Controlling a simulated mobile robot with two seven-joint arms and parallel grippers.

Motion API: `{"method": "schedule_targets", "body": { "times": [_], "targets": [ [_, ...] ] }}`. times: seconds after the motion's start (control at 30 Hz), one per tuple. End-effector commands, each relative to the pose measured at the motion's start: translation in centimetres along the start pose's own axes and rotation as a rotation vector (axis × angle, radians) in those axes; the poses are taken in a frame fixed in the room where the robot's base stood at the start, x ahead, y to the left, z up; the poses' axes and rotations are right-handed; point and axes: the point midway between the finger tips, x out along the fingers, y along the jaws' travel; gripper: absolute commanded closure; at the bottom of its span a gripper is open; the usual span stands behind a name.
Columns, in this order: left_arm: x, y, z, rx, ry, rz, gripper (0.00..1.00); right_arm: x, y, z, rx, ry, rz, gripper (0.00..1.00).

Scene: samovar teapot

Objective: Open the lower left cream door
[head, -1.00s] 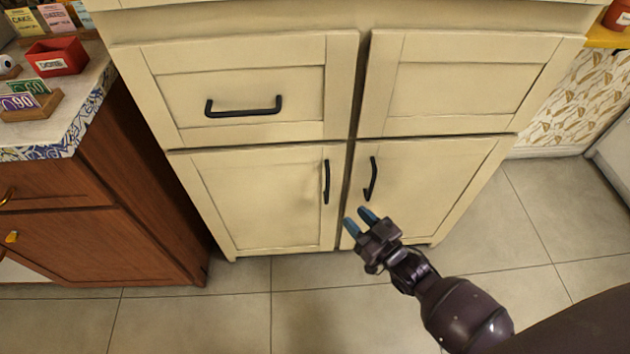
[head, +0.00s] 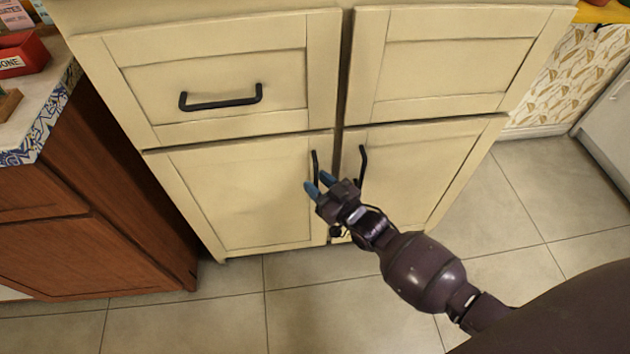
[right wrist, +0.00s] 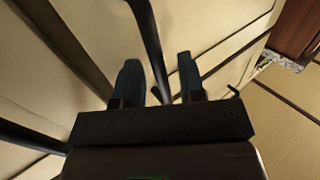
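The lower left cream door (head: 235,205) is closed, flush in the cream cabinet. Its black upright handle (head: 315,160) is near its right edge, its lower part hidden by my right gripper (head: 319,183). The right gripper is open, with blue fingertips apart at the handle. In the right wrist view, the dark handle bar (right wrist: 149,40) runs between the two fingers of the right gripper (right wrist: 158,72). I cannot tell whether either finger touches it. My left gripper is not in view.
The lower right cream door (head: 420,170) has its own black handle (head: 362,165) close by on the right. An upper left front (head: 215,65) has a horizontal black handle (head: 220,102). A brown wooden cabinet (head: 100,220) stands at left. Tiled floor (head: 220,320) is clear in front.

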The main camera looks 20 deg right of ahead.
Motion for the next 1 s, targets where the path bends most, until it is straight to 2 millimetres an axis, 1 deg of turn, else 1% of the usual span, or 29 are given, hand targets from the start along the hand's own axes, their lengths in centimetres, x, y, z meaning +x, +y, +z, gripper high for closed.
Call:
{"method": "schedule_targets", "body": {
  "times": [0.13,0.4,0.43,0.6,0.67,1.0],
  "targets": [
    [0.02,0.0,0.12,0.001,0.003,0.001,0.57,0.67,-0.01,0.06,0.0,-0.001,0.0,0.63],
    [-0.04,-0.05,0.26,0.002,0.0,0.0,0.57,0.81,0.0,-0.06,0.0,0.0,0.0,0.63],
    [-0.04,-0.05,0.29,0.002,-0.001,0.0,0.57,0.81,-0.01,-0.06,0.0,0.0,0.0,0.65],
    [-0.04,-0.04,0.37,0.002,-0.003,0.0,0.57,0.8,-0.01,-0.06,0.0,0.0,0.0,0.91],
    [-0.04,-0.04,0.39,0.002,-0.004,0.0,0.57,0.79,-0.01,-0.06,0.0,0.0,0.0,1.0],
    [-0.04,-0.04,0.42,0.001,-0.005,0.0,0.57,0.76,-0.03,-0.06,0.0,0.001,-0.001,1.0]
  ]
}}
